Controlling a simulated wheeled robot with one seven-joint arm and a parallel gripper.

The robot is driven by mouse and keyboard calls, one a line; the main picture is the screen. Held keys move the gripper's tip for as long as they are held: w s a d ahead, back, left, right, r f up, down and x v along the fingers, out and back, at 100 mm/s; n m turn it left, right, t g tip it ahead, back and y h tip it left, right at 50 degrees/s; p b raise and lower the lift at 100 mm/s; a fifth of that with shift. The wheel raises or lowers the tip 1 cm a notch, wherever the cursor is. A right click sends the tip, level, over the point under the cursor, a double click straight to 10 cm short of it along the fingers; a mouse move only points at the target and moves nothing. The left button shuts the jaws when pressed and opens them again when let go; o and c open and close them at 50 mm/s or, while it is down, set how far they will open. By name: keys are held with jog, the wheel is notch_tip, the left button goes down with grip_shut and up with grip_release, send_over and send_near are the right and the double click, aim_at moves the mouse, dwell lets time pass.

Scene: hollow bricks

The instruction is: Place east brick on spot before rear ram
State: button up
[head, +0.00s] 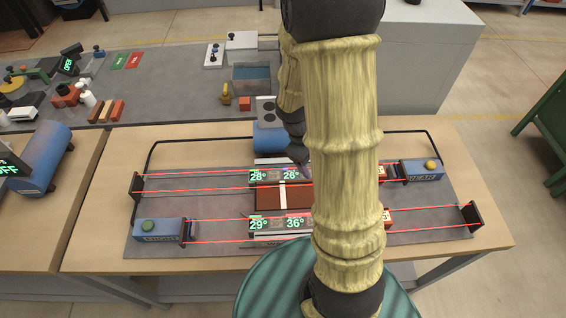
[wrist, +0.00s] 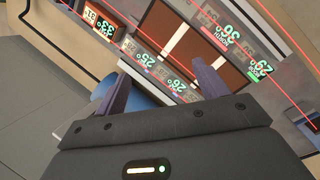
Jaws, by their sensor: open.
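My gripper (wrist: 159,70) is open in the wrist view, its two purple fingers apart with nothing between them. It points toward the grey rear row with readouts (wrist: 158,62). In the head view my arm hides most of the gripper. Another orange-red end (head: 387,217) shows at the front right. I cannot read which is the east brick. The spot before the ram is partly hidden.
A brown panel (head: 268,198) with white strips lies between the two readout rows. A second blue ram (head: 158,230) with a green button stands at the front left. Red beams cross the grey mat (head: 215,204). A blue machine (head: 268,140) stands behind the rear row.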

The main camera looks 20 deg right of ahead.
jog(key=s+a+r+m+t+y, duration=0.3)
jog(key=a+r+m, duration=0.3)
jog(key=a+r, duration=0.2)
jog(key=s+a, duration=0.1)
jog(key=a, duration=0.1)
jog(key=shift+a+t, duration=0.3)
jog(key=shift+a, duration=0.05)
jog(key=shift+s, duration=0.1)
jog(key=shift+c, duration=0.4)
